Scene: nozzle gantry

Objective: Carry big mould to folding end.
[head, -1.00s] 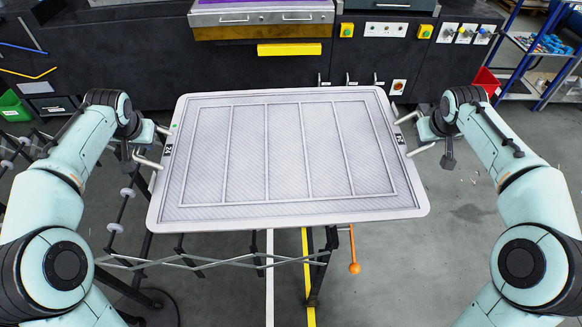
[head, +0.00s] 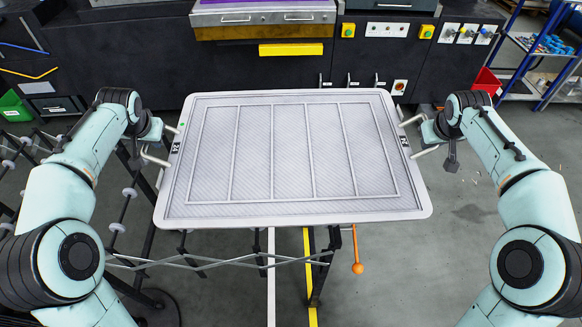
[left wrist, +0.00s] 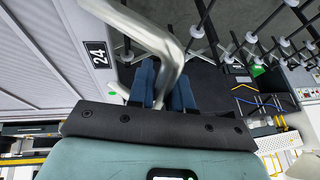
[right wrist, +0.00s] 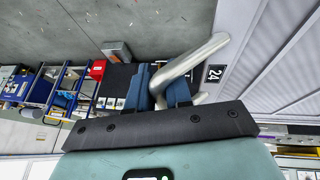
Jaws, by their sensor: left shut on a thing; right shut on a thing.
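The big mould (head: 293,150) is a large pale grey ribbed tray with a raised rim and a "24" label at each side. It is held roughly level between my two arms. My left gripper (head: 168,142) is shut on the mould's left handle, a bent metal bar (left wrist: 165,50) between blue fingers in the left wrist view. My right gripper (head: 412,136) is shut on the right handle, a similar bar (right wrist: 190,65) in the right wrist view. The fingertips are partly hidden by the handles.
A folding roller frame (head: 200,262) with an orange-knobbed lever (head: 357,267) lies below the mould, partly hidden by it. A dark machine (head: 150,55) with a yellow bar (head: 290,49) stands behind. A blue shelf rack (head: 540,60) and red bin (head: 487,82) are at right.

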